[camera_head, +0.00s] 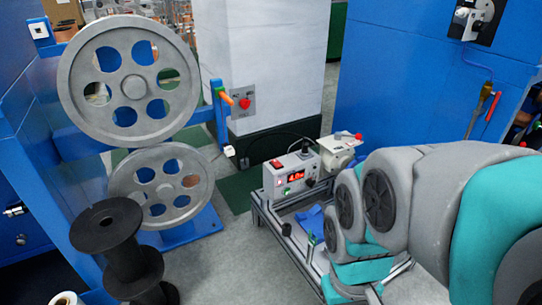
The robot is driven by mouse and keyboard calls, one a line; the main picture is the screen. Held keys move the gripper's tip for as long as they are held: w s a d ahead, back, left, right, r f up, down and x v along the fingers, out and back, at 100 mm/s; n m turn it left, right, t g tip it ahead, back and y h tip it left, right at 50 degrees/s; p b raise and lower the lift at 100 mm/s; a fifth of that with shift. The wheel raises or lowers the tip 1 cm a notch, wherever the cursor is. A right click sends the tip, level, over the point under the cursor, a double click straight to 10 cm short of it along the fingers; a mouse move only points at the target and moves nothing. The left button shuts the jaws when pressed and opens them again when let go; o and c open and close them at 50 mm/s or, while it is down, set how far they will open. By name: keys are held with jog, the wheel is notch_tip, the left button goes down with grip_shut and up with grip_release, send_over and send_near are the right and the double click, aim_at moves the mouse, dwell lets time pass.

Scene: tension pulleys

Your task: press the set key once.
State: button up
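A light grey control box (284,186) stands on a low metal-framed bench right of the picture's middle. Its front has a lit red digital display (296,176), a red switch (277,163) on top and small controls, one of them green. The set key is too small to tell apart from the other controls. My grey and teal arm reaches in from the right, and its links are in front of and to the right of the box. I cannot make out my gripper; it seems hidden by the arm or out of the picture.
Two large grey pulleys (84,123) are mounted on a blue frame at the left, with a black spool (113,222) before them. A small white machine (335,154) stands behind the box. A blue cabinet (400,80) fills the back right. Grey floor (235,245) is clear between pulleys and bench.

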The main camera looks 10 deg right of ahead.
grip_shut()
dwell(1.4)
